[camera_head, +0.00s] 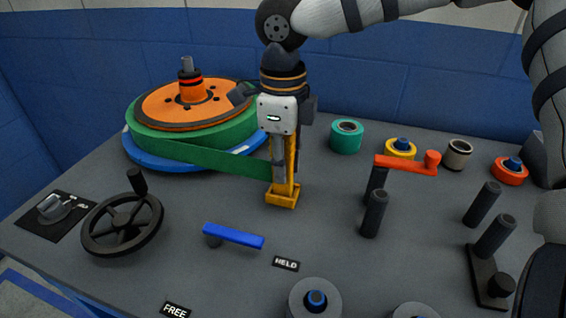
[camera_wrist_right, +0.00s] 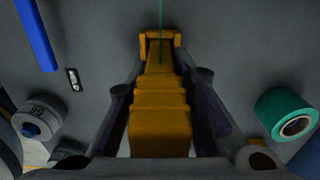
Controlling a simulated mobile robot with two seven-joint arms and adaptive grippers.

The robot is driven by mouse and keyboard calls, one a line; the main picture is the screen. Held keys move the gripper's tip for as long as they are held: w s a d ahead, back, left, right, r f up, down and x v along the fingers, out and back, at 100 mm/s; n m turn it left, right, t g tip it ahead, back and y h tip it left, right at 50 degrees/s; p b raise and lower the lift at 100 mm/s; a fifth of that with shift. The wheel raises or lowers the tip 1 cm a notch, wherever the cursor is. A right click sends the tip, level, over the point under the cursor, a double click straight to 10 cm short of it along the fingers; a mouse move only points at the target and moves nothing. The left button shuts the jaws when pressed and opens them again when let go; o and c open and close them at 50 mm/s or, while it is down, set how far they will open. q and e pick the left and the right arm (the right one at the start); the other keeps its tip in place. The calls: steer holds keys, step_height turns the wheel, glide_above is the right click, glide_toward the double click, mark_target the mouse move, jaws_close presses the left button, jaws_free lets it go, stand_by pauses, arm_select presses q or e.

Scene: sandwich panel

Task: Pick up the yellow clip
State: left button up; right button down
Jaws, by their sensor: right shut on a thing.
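The yellow clip (camera_head: 282,197) stands upright on the grey panel, near its middle, with its wider foot low down. My right gripper (camera_head: 283,168) points down from above and is shut on the clip. In the wrist view the yellow clip (camera_wrist_right: 160,128) lies between the two dark fingers of the right gripper (camera_wrist_right: 161,97). A green band (camera_head: 215,160) runs from the reel at the left to the clip. In the wrist view it shows edge-on as a thin green line (camera_wrist_right: 160,25) meeting the clip. Whether the clip's foot touches the panel cannot be told. My left gripper is not in view.
An orange and green reel (camera_head: 180,105) stands at the back left, a black handwheel (camera_head: 123,225) at the left front. A blue lever (camera_head: 234,236) lies near the "HELD" label (camera_head: 286,263). A red-handled crank (camera_head: 405,164) and several rollers occupy the right.

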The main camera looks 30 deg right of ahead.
steer(key=shift+r, duration=0.4)
steer(key=r, duration=0.4)
steer(key=shift+s+a+p, duration=0.25)
steer(key=shift+a+p, duration=0.05)
steer(key=shift+a, duration=0.1)
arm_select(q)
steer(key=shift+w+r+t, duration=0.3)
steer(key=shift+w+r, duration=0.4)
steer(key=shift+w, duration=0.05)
arm_select(e)
steer(key=s+a+r, duration=0.8)
steer(key=a, duration=0.2)
steer(key=shift+a, duration=0.15)
steer(key=shift+r, duration=0.1)
steer(key=w+d+f, duration=0.2)
steer(key=d+f, duration=0.2)
steer(key=d, duration=0.3)
steer(key=w+d+f, duration=0.2)
steer(key=d+f, duration=0.3)
steer(key=d, duration=0.2)
steer(key=shift+w+d+f, duration=0.25)
steer(key=shift+w+f, duration=0.05)
steer(key=shift+w, duration=0.1)
